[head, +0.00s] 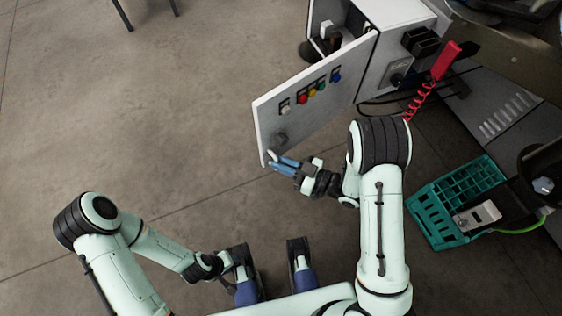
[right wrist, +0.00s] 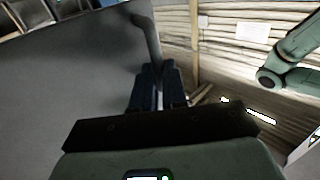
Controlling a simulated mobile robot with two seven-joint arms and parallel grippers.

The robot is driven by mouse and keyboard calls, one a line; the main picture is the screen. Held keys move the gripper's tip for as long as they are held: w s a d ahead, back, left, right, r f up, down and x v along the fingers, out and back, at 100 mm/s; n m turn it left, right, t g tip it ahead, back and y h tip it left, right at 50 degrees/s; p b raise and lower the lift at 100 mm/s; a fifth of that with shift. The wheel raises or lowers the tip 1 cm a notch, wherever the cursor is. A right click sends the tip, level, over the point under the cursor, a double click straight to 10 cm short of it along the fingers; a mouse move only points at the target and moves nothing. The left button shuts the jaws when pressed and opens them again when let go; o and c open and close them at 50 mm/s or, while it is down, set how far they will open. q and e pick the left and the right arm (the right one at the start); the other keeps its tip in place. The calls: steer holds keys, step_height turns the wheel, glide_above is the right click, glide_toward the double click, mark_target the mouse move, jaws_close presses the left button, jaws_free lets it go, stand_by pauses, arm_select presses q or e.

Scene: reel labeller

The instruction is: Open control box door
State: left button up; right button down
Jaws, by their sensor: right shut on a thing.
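The control box (head: 402,50) stands at the upper right with its door (head: 325,82) swung well open, so part of the inside shows. The door's face carries several coloured buttons and a dark knob. My right gripper (head: 276,160) is at the door's free lower corner, shut on the door handle (right wrist: 149,40). In the right wrist view the blue fingers (right wrist: 159,88) close around the handle's end, beside the grey door panel (right wrist: 70,75). My left gripper (head: 226,262) is low in the head view, away from the door; its fingers are too unclear to tell their state.
A red handheld device (head: 447,60) with a coiled cord hangs on the box's right side. A teal crate (head: 430,212) stands at the right beside the dark machine (head: 500,110). The concrete floor left of the door is clear; stool legs show at the top left.

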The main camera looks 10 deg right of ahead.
steer(key=shift+w+d+r, duration=0.1)
steer(key=c, duration=1.2)
jaws_free()
steer(key=shift+o, duration=0.2)
steer(key=v, duration=1.3)
steer(key=shift+s+d, duration=0.15)
steer(key=shift+s, duration=0.05)
